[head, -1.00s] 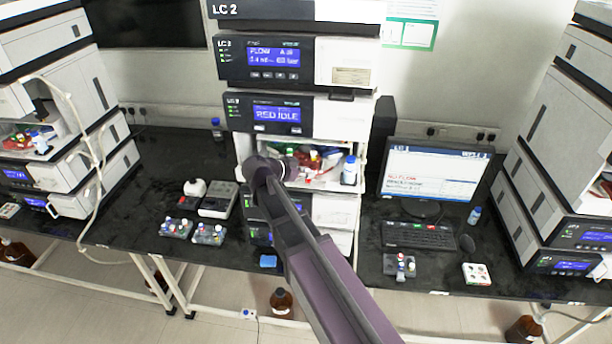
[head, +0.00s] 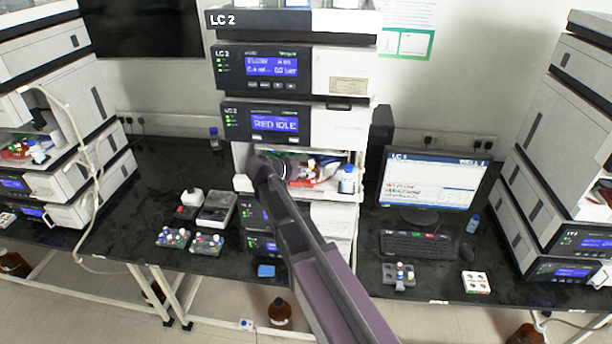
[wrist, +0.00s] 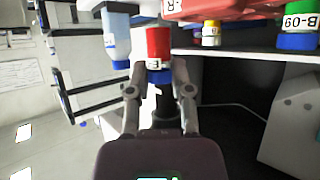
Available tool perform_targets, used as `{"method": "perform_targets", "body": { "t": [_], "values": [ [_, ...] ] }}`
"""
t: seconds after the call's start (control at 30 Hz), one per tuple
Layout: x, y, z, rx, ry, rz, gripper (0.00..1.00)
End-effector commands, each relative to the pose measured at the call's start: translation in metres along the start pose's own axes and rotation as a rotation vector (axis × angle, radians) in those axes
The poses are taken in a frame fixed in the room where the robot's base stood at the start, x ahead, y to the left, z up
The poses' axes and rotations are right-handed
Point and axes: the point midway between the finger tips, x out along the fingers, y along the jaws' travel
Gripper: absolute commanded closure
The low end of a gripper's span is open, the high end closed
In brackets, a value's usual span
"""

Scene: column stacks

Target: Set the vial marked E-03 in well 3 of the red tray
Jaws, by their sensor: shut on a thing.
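In the wrist view my gripper (wrist: 159,88) is shut on a vial (wrist: 158,45) with a red part, a white label and a blue end. Only an "E" reads on the label; the rest is hidden by the fingers. The red tray (wrist: 235,8) is at the top of the wrist view, close to the held vial and cut off by the frame. Its wells are not visible there. In the head view the red tray (head: 327,168) is inside the open bay of the middle stack, partly hidden by my arm. The gripper's fingertips are hidden there.
A blue-capped bottle (head: 347,181) stands at the bay's right side. In the wrist view, a green vial marked B-09 (wrist: 298,22) and a yellow vial (wrist: 211,32) are near the tray. Small vial racks (head: 206,243) stand on the bench.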

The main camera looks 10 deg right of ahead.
Motion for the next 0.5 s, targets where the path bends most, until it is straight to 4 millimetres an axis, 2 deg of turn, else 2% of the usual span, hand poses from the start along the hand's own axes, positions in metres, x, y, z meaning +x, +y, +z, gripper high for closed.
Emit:
{"method": "perform_targets", "body": {
  "t": [0.5],
  "values": [
    [0.017,-0.019,-0.008,0.001,0.0,0.001,0.96]
  ]
}}
